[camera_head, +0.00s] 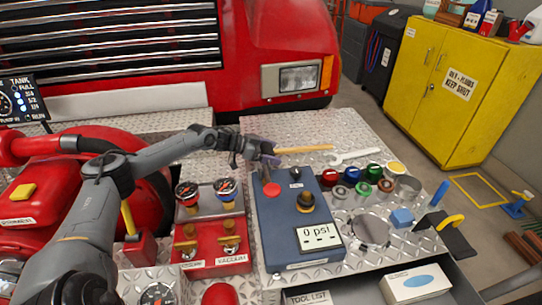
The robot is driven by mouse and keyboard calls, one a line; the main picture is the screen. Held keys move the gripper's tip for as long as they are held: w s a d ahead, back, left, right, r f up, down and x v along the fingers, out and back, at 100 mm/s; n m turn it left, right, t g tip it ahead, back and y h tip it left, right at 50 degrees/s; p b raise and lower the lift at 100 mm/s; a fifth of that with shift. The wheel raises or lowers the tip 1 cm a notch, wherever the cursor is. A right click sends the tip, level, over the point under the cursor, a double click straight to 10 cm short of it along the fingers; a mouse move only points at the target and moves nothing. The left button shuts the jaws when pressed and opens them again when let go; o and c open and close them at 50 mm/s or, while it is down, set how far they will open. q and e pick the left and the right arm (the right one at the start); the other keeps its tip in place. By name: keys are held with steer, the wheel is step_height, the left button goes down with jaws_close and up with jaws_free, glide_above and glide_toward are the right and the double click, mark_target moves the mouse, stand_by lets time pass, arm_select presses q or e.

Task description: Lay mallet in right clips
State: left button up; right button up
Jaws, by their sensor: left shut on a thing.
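My left gripper (268,155) is above the back edge of the blue pump panel, reaching in from the left. It is shut on the mallet, whose tan wooden handle (306,149) sticks out to the right, nearly level. The mallet's head is not clearly seen at the gripper. I cannot tell whether the handle touches the plate behind it. I cannot make out the right clips for certain. My right gripper is not in view.
A wrench (355,155) lies right of the handle on the diamond plate. The blue panel (290,222) carries knobs and a 0 psi display. Several coloured caps (350,174) stand right of it. The red valve box (212,240) is left. Bare plate (320,125) lies behind.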

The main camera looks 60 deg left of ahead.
arm_select(q)
steer(key=shift+f, duration=0.25)
steer(key=shift+a, duration=0.1)
steer(key=o, duration=1.2)
steer(key=shift+f, duration=0.2)
steer(key=shift+o, duration=0.2)
steer(key=shift+r, duration=0.1)
steer(key=shift+s+r+p, duration=0.15)
steer(key=shift+r+p, duration=0.1)
steer(key=shift+p, duration=0.35)
steer(key=p+v, duration=0.9)
steer(key=p, duration=0.6)
steer(key=shift+r, duration=0.2)
steer(key=shift+f+p+v, duration=0.25)
steer(key=shift+p+v, duration=0.85)
steer(key=shift+v, duration=0.05)
